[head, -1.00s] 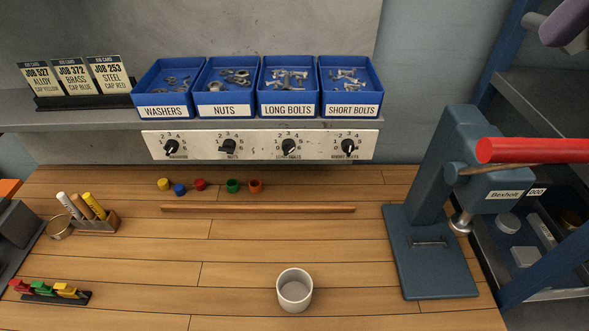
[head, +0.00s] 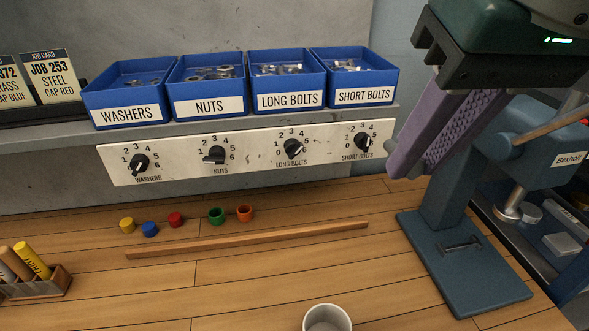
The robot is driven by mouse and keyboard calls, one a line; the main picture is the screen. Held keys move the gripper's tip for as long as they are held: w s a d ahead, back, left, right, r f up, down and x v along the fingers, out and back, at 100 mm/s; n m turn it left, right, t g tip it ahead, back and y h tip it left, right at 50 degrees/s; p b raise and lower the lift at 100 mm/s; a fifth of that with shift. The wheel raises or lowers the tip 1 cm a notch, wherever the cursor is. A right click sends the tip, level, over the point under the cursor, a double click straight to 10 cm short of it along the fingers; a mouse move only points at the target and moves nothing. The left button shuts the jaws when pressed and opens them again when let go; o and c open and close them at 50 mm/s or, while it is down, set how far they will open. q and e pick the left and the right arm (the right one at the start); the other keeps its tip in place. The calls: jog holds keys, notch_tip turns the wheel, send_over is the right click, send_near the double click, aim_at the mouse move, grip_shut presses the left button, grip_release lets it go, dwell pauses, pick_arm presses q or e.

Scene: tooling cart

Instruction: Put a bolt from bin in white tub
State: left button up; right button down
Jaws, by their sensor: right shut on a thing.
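My right gripper (head: 414,168) hangs at the upper right with purple finger pads close together, in front of the press and right of the bins. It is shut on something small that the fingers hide. The white tub (head: 327,318) stands on the bench at the bottom edge, partly cut off; the part of its inside that shows looks empty. The blue long bolts bin (head: 290,101) and short bolts bin (head: 363,97) stand on the shelf with bolts inside. My left gripper is out of view.
The washers bin (head: 127,114) and nuts bin (head: 209,106) stand to the left. Below are a dial panel (head: 250,150), several coloured caps (head: 176,219) and a wooden strip (head: 250,240). The blue-grey press (head: 465,265) stands at right. Bench before the tub is clear.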

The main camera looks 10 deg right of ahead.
pick_arm(q)
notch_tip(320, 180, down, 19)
jog(key=b, duration=1.6)
jog(key=shift+b, duration=0.35)
pick_arm(e)
notch_tip(320, 180, down, 22)
jog(key=s+a, duration=0.1)
jog(key=a, duration=0.2)
jog(key=shift+f, duration=0.25)
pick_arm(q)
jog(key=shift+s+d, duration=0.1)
pick_arm(e)
jog(key=shift+s, duration=0.1)
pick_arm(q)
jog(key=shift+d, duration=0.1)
pick_arm(e)
jog(key=c, duration=0.7)
grip_release()
jog(key=shift+r, duration=0.1)
pick_arm(q)
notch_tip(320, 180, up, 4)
jog(key=p, duration=0.4)
pick_arm(e)
jog(key=v, duration=1)
jog(key=shift+d, duration=0.1)
